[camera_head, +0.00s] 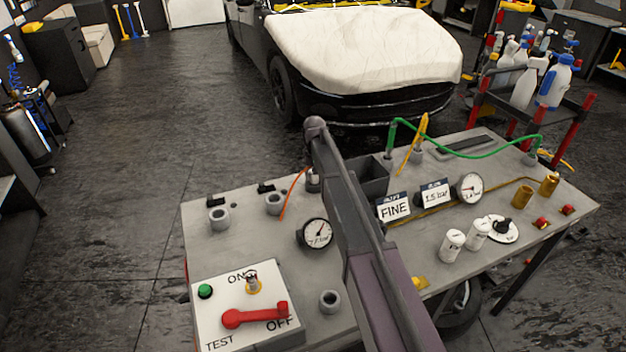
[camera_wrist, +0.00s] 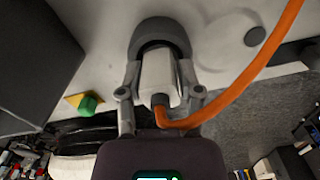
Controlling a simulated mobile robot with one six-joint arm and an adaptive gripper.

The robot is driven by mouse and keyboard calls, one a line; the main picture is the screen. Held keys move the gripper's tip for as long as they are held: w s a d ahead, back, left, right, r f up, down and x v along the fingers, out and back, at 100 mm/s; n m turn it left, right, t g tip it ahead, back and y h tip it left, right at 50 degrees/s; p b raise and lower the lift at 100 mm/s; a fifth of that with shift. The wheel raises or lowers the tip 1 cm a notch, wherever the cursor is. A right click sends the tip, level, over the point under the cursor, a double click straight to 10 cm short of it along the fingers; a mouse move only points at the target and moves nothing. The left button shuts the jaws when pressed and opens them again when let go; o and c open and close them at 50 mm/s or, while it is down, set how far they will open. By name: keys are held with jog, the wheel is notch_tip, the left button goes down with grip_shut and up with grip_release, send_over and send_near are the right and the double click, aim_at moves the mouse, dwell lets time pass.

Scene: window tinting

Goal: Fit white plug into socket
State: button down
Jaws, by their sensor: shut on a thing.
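The white plug (camera_wrist: 157,72) is between the two fingers of my gripper (camera_wrist: 159,80) in the wrist view. An orange cable (camera_wrist: 225,97) leaves its near end and curves up to the right. The plug's far end lies within the outline of a grey round socket (camera_wrist: 160,33), whose rim shows around it. How deep it sits is hidden. In the head view my arm covers the gripper and plug; only a piece of orange cable (camera_head: 292,195) shows left of the arm.
Other grey round sockets (camera_head: 219,219), (camera_head: 274,204) and (camera_head: 330,300) stand on the grey bench (camera_head: 240,250). A gauge (camera_head: 315,233), a red-lever switch panel (camera_head: 220,331), a dark bin (camera_head: 372,178) and white cylinders (camera_head: 452,243) are nearby. A covered car (camera_head: 360,45) stands behind.

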jog(key=shift+r, duration=0.2)
notch_tip(320, 180, up, 3)
jog(key=p, duration=0.3)
jog(key=shift+p, duration=0.3)
jog(key=shift+s+r, duration=0.3)
jog(key=s+a+r+p, duration=0.1)
jog(key=s+a, duration=0.1)
jog(key=s, duration=1.3)
jog(key=shift+a, duration=0.35)
jog(key=shift+r+p, duration=0.15)
jog(key=shift+p, duration=0.2)
notch_tip(320, 180, up, 9)
jog(key=p, duration=0.9)
jog(key=shift+r, duration=0.15)
jog(key=shift+a, duration=0.2)
